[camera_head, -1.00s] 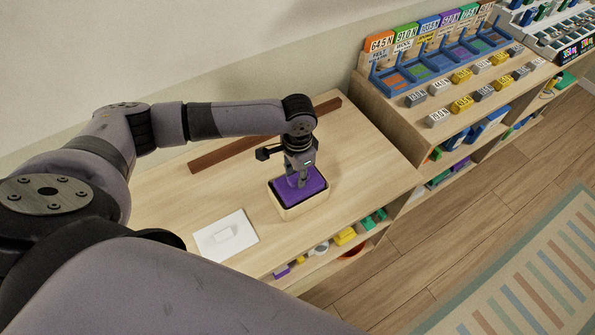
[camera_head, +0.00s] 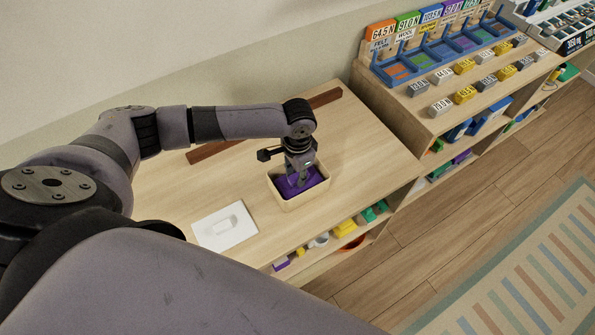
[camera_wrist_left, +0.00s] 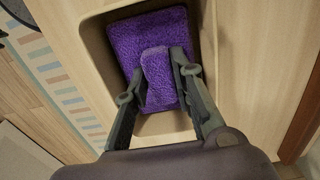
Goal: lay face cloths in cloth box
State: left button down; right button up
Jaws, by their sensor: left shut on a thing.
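A cream cloth box (camera_head: 307,199) stands on the wooden shelf top near its front edge. A purple face cloth (camera_head: 316,179) lies low inside it, below the rim. My left gripper (camera_head: 297,178) points down into the box. In the left wrist view, its fingers (camera_wrist_left: 161,68) are shut on a raised fold of the purple cloth (camera_wrist_left: 150,35), with the box rim (camera_wrist_left: 88,55) around it. Whether other cloths lie underneath is hidden. My right gripper is not in view.
A white plate (camera_head: 225,229) with a small white piece lies left of the box. A brown strip (camera_head: 215,150) lies behind my arm. A higher shelf at right holds blue trays (camera_head: 440,57) and several labelled blocks (camera_head: 464,95). The shelf top right of the box is clear.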

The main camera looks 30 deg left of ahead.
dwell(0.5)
pick_arm(q)
jog(key=shift+f, duration=0.3)
jog(key=c, duration=1.3)
grip_release()
jog(key=shift+f, duration=0.1)
notch_tip(320, 180, up, 12)
